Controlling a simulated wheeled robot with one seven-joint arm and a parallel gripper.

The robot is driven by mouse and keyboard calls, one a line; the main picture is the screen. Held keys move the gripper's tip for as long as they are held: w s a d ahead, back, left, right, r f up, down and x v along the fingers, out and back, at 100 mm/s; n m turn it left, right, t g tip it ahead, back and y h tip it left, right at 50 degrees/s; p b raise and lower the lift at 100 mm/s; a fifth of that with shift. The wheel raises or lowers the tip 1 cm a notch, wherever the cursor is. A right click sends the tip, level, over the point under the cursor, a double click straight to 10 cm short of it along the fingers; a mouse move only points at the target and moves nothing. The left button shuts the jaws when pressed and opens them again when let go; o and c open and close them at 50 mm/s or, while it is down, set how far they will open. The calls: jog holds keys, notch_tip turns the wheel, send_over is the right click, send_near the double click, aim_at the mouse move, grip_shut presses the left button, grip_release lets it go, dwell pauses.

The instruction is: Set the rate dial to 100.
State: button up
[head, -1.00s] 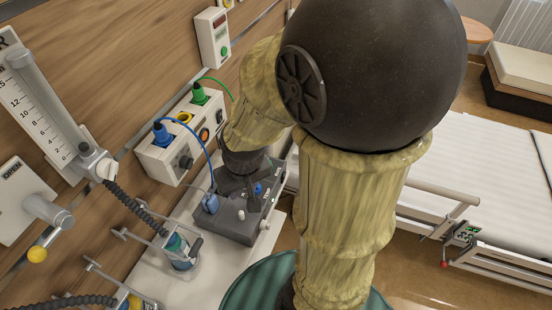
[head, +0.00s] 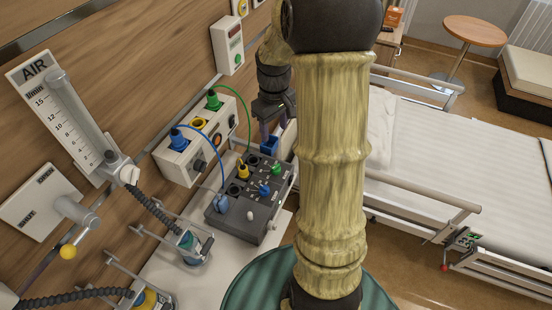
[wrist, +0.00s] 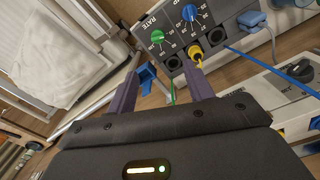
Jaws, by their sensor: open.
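The rate dial is a green knob (wrist: 156,37) marked RATE on a grey control box. In the head view the same green knob (head: 277,168) is near the box's right edge. Its pointer and scale are too small to read surely. A blue knob (wrist: 187,15) with its own scale sits beside it; its label is partly cut off. My gripper (wrist: 161,68) is open and empty, its two purple fingers apart from the dial. In the head view my gripper (head: 266,132) is beyond the far end of the control box (head: 240,225), partly hidden by my arm.
A yellow plug (head: 243,170) and a blue plug (head: 220,203) stand up from the box, with cables. A white wall unit (head: 188,160) with plugs is behind it. A blue part (wrist: 147,76) lies close to the fingers. The bed (head: 470,150) is to the right.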

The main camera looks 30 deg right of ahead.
aim_at(276, 166)
jog(key=shift+w+d+r, duration=0.1)
jog(key=shift+w+d, duration=0.05)
jog(key=shift+d, duration=0.15)
notch_tip(276, 166, down, 18)
jog(key=shift+r+p, duration=0.25)
jog(key=shift+p, duration=0.85)
jog(key=shift+c, duration=0.4)
jog(key=c, duration=0.9)
